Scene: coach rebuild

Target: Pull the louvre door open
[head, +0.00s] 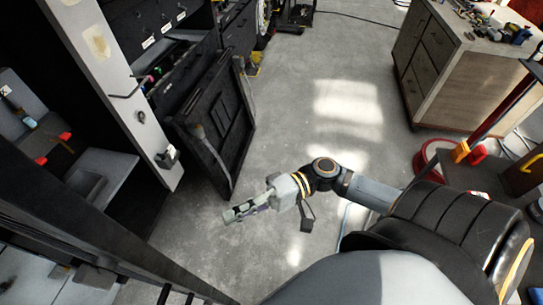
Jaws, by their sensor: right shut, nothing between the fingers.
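A dark framed panel (237,140) stands at an angle beside the dark shelving in the head view. It looks like a door standing out from the unit, but I cannot make out louvre slats on it. My right gripper (232,213) is shut and empty. It points left, over the grey floor, in front of the panel's lower end in the picture and apart from it. My left gripper is not in view.
A pale upright post (107,78) stands left of the panel. A dark sloping frame (75,235) crosses the lower left. A wooden drawer cabinet (470,85) stands at the upper right, with red equipment below it. The middle floor (300,110) is clear.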

